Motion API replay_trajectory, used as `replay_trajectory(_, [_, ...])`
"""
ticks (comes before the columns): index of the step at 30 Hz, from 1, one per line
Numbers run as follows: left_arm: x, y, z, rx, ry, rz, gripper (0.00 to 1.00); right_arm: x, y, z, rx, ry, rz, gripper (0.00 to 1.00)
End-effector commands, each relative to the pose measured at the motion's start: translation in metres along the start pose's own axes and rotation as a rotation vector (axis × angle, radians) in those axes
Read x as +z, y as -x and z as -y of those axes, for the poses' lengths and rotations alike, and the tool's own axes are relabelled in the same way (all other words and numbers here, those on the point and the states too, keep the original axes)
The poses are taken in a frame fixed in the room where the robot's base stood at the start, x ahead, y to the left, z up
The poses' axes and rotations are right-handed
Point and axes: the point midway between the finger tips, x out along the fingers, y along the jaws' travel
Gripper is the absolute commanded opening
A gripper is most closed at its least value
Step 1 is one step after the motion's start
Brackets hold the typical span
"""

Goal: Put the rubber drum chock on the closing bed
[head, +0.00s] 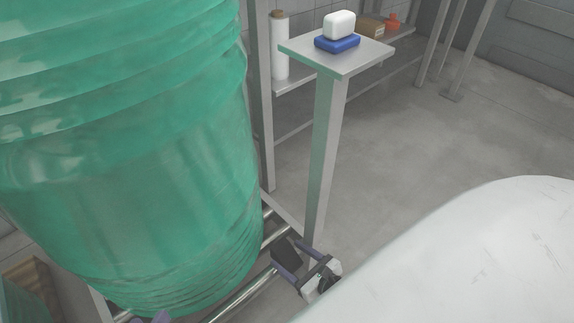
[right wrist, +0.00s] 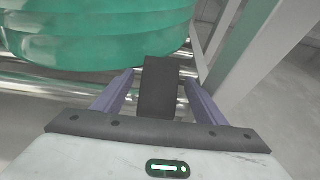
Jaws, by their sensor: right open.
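The dark rubber drum chock (right wrist: 158,88) stands between the two purple fingers of my right gripper (right wrist: 155,92) in the right wrist view, with a small gap on each side. In the head view the chock (head: 284,249) shows beside the foot of the green drum, by the metal rollers of the bed (head: 243,296). My right gripper (head: 291,260) is open around it. I cannot tell whether the chock rests on the rollers. A purple piece (head: 150,318) at the bottom edge looks like part of my left gripper; its jaws are hidden.
The big green drum (head: 130,170) fills the left and stands over the rollers. A grey stand (head: 328,150) rises just behind the chock, with a white block (head: 339,24) on a blue one (head: 337,43) on top. A shelf (head: 300,82) stands behind. Open floor lies right.

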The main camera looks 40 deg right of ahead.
Motion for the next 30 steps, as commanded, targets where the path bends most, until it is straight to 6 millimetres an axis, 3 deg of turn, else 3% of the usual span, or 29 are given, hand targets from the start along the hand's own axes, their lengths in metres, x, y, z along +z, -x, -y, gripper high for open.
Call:
replay_trajectory(6, [0.019, -0.004, 0.016, -0.059, -0.02, 0.1, 0.31, 0.004, 0.053, 0.0, 0.001, -0.001, -0.003, 0.65])
replay_trajectory(12, [0.027, -0.004, 0.023, -0.087, -0.033, 0.14, 0.31, 0.003, 0.087, 0.0, 0.0, -0.001, -0.001, 0.65])
replay_trajectory(18, [0.034, -0.005, 0.027, -0.099, -0.036, 0.163, 0.31, 0.002, 0.101, 0.0, -0.001, 0.0, 0.001, 0.65])
replay_trajectory(30, [0.035, -0.006, 0.029, -0.102, -0.037, 0.166, 0.31, 0.001, 0.101, 0.0, -0.001, -0.001, 0.001, 0.65])
